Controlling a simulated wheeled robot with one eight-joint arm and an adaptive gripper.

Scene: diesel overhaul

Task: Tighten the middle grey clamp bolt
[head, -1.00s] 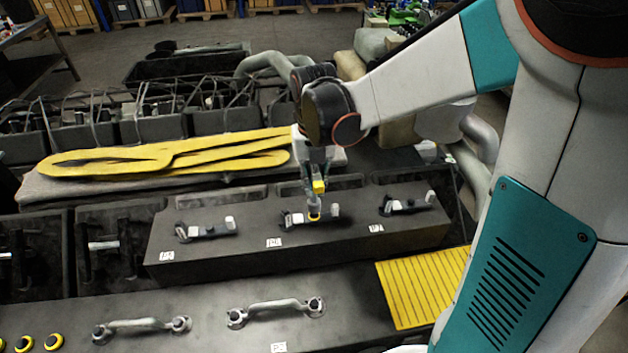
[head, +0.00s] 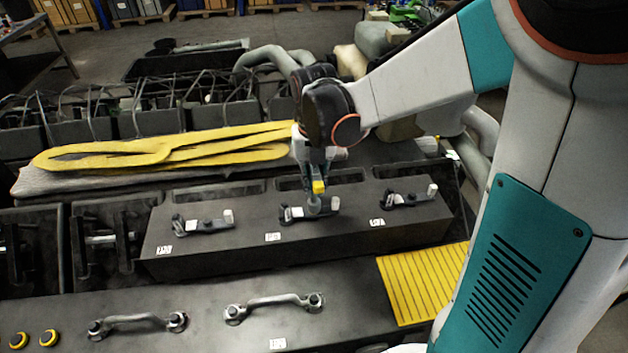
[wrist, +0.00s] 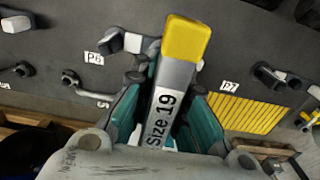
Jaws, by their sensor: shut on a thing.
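My gripper (head: 317,168) is shut on an upright grey tool with a yellow block (head: 319,187), above the middle clamp (head: 295,213). The tool's grey lower end (head: 314,204) meets the clamp in the head view; whether it is seated on the bolt, I cannot tell. The bolt itself is hidden. In the wrist view the tool (wrist: 168,95) reads "Size 19" and lies between my teal fingers. A clamp with a pale block (wrist: 132,42) shows partly behind it.
Similar clamps sit to the left (head: 202,224) and right (head: 408,199) on the same dark block (head: 250,257). Two grey handles (head: 275,307) stand on the front surface. A yellow ribbed panel (head: 424,286) lies at right, near my arm. Yellow gaskets (head: 165,148) lie behind.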

